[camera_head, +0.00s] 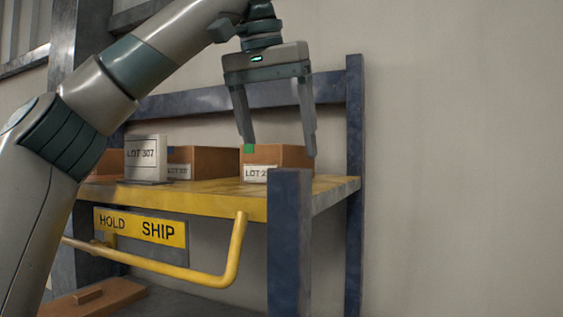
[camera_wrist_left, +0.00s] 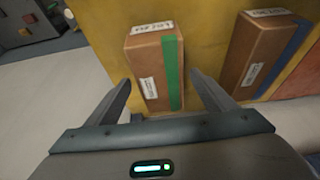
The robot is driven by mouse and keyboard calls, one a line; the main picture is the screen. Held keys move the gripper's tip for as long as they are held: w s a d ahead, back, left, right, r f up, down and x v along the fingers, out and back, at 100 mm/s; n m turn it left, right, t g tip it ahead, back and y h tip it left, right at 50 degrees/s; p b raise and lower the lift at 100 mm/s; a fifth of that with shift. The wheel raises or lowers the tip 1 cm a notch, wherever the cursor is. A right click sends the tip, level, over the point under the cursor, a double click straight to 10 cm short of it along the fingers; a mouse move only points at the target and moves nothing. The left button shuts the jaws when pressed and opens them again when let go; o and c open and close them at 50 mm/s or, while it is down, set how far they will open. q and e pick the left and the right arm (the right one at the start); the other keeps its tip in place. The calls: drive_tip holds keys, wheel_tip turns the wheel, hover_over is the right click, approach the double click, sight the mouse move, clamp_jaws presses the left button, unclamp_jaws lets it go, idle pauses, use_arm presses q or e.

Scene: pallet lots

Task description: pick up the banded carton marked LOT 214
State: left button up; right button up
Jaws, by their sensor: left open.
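A brown carton with a green band (camera_head: 277,155) stands on the yellow shelf deck at its right end. Its label reads "LOT 2", with the rest hidden behind a blue post. My left gripper (camera_head: 278,147) is open, fingers pointing down, with its fingertips around the carton's height in the head view. In the left wrist view the green-banded carton (camera_wrist_left: 150,62) lies ahead between the open fingers, which do not grip it. A second carton (camera_wrist_left: 262,50) with a blue band stands to its right; its label is too small to read. My right gripper is out of view.
The blue front post (camera_head: 289,240) stands before the carton. A "LOT 307" sign (camera_head: 146,157) and another carton (camera_head: 205,160) are to the left on the yellow deck (camera_head: 215,193). A yellow rail (camera_head: 238,250) juts out below, near a HOLD/SHIP plate (camera_head: 140,226).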

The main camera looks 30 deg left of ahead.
use_arm(q)
drive_tip(key=shift+x, duration=0.9)
drive_tip(key=shift+c, duration=0.7)
drive_tip(key=c, duration=1.1)
drive_tip(key=shift+r, duration=0.15)
